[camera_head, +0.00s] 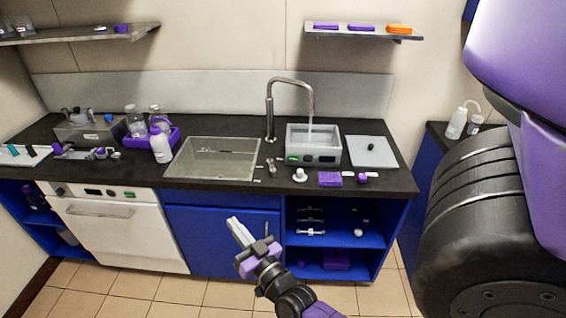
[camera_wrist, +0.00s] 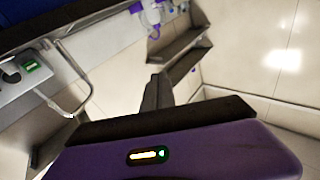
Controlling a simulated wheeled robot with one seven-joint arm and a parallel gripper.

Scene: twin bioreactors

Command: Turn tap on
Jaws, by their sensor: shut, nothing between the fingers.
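The tap (camera_head: 270,112) is a tall chrome gooseneck at the back of the dark counter, right of the sink (camera_head: 212,158). Its spout is swung right over a grey box-shaped bath (camera_head: 314,147). A thin pale line shows below the spout; I cannot tell whether it is water. A small metal fitting (camera_head: 270,166) stands on the counter in front of the tap; I cannot tell whether it is the handle. My gripper (camera_head: 234,223) is shut and empty, in front of the blue cabinet, apart from the tap. The wrist view shows a curved chrome pipe (camera_wrist: 82,98), seemingly the tap, left of my fingers (camera_wrist: 156,95).
Bottles (camera_head: 160,147) stand in a purple tray left of the sink. A purple block (camera_head: 330,179) and small parts lie along the counter's front right. A grey plate (camera_head: 370,151) lies right of the bath. Wall shelves (camera_head: 360,34) hang above. The floor before the cabinets is clear.

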